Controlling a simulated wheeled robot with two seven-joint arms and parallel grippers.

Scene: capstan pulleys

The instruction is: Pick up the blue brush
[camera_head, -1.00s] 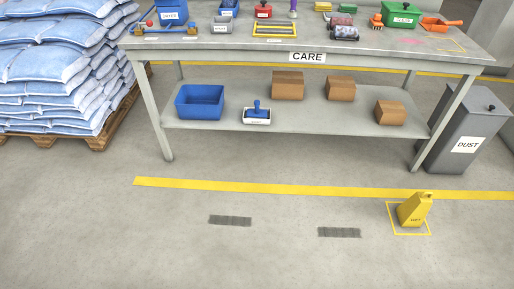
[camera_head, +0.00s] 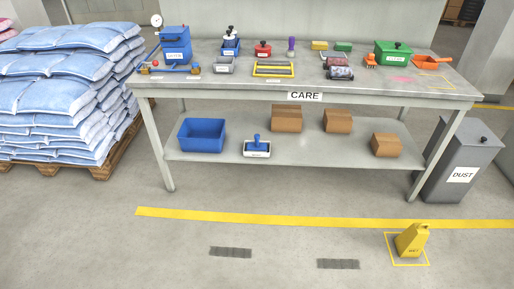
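A small blue-handled thing (camera_head: 257,142) stands upright in a white labelled tray (camera_head: 257,154) on the lower shelf of the grey table. Its shape could be a brush, but its underside is hidden in the tray. A long blue thing with red and brass-coloured parts (camera_head: 167,70) lies at the left front of the tabletop; I cannot tell whether it is a brush. Neither of my grippers shows in the head view.
The grey CARE table (camera_head: 390,92) carries several tools and boxes. A blue bin (camera_head: 202,135) and brown boxes (camera_head: 337,121) share its lower shelf. Stacked sacks (camera_head: 60,95) stand left, a DUST bin (camera_head: 460,160) right.

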